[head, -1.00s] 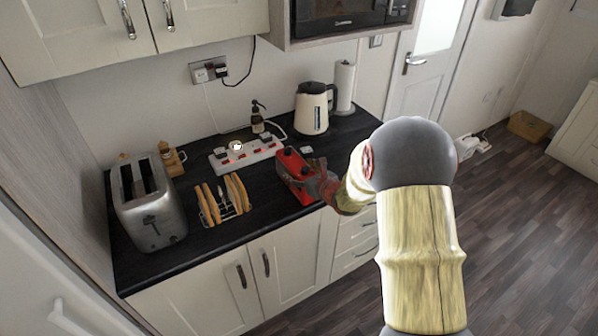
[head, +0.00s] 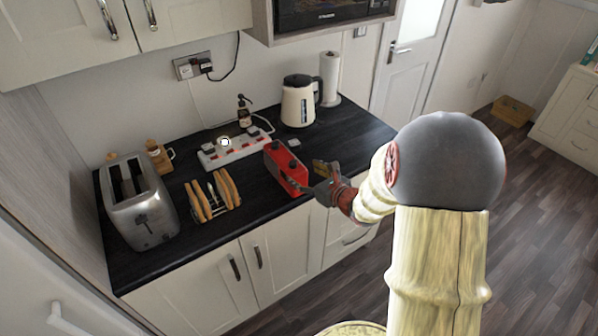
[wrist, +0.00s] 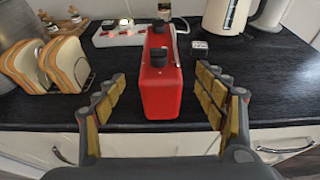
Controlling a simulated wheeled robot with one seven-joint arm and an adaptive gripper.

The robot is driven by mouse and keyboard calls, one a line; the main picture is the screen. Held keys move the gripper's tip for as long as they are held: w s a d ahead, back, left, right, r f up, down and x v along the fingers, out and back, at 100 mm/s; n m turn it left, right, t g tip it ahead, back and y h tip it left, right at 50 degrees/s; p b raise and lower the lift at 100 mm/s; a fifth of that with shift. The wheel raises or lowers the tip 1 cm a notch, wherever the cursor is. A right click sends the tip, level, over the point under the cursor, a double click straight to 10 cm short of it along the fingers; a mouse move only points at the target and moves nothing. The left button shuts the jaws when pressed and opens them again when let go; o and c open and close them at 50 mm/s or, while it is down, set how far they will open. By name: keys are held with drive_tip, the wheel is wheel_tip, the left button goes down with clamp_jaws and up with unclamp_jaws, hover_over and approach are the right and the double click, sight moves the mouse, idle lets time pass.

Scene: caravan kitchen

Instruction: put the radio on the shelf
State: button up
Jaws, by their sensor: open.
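The red radio (head: 285,167) with black knobs stands on the black worktop near its front edge. In the wrist view the radio (wrist: 160,88) is upright in the middle, beyond and between the spread fingers. My gripper (head: 322,180) is open and empty, just right of and in front of the radio. In the wrist view my gripper (wrist: 160,105) shows one finger on each side, with gaps to the radio. I cannot make out an open shelf for certain; a wall unit holding a microwave (head: 325,12) is at the top.
A toast rack with bread (head: 213,196) and a toaster (head: 142,203) stand left of the radio. A kettle (head: 298,101) and paper roll (head: 330,78) stand at the back. The right worktop is mostly clear.

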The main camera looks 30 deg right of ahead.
drive_tip(key=s+a+r+n+g+y, duration=0.25)
drive_tip(key=a+r+n, duration=0.3)
drive_tip(key=a, duration=0.35)
drive_tip(key=s+a+r+n+g+y, duration=0.1)
drive_tip(key=a+r+n+y, duration=0.3)
drive_tip(key=a+n, duration=0.45)
drive_tip(key=s+a+r+n+g, duration=0.2)
drive_tip(key=s+a+n+g, duration=0.2)
drive_tip(key=s+a+n, duration=0.5)
drive_tip(key=s+d+r+n+h, duration=0.2)
drive_tip(key=s+d+n+h, duration=0.1)
drive_tip(key=s+n, duration=0.3)
drive_tip(key=s+d+r+n+h, duration=0.2)
drive_tip(key=s+d+n+h, duration=0.2)
drive_tip(key=s+n, duration=0.2)
drive_tip(key=shift+s+g, duration=0.45)
drive_tip(key=shift+s, duration=0.45)
drive_tip(key=shift+o, duration=0.2)
drive_tip(key=shift+r, duration=0.1)
